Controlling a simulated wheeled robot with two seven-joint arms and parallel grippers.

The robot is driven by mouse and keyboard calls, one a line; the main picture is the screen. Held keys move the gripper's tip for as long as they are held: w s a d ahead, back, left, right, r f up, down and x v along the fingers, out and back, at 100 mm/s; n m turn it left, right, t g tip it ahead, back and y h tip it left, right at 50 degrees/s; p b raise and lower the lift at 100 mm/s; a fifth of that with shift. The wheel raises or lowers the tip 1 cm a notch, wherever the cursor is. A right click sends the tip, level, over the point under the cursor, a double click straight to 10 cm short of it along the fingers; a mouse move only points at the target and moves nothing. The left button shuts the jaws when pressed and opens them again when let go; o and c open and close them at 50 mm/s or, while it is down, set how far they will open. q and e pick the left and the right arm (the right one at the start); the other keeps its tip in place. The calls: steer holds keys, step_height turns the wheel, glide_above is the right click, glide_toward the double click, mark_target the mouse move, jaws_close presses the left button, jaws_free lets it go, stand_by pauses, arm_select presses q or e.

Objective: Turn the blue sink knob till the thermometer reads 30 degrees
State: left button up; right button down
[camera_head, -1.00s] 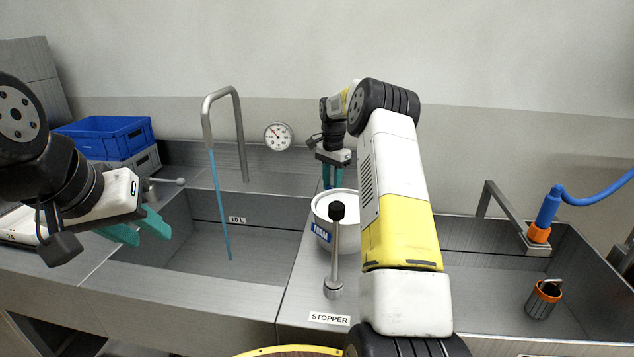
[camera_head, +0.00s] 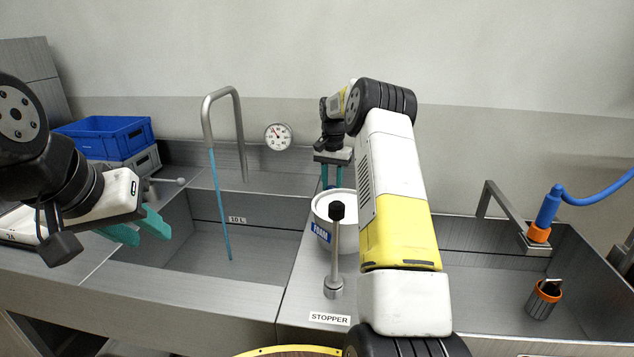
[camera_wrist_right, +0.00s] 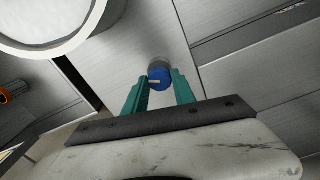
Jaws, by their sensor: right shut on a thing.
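The blue knob (camera_wrist_right: 160,75) shows in the right wrist view between the fingertips of my right gripper (camera_wrist_right: 158,82), which is shut on it. In the head view my right gripper (camera_head: 332,175) points down behind the white tub, and the knob is hidden there. Blue water runs from the tall faucet (camera_head: 222,92) into the left basin. My left gripper (camera_head: 137,233) is open and empty at the left basin's left side.
A white tub (camera_head: 322,207) and a black-topped stopper lever (camera_head: 336,245) stand on the divider between the basins. Blue and grey crates (camera_head: 105,137) sit at the back left. The right basin holds an orange-rimmed cup (camera_head: 543,300) below a blue-hosed nozzle (camera_head: 546,212).

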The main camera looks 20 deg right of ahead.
mark_target(332, 187)
steer(key=c, duration=1)
jaws_free()
steer(key=shift+c, duration=0.2)
step_height(332, 187, up, 8)
steer(key=shift+f, duration=0.1)
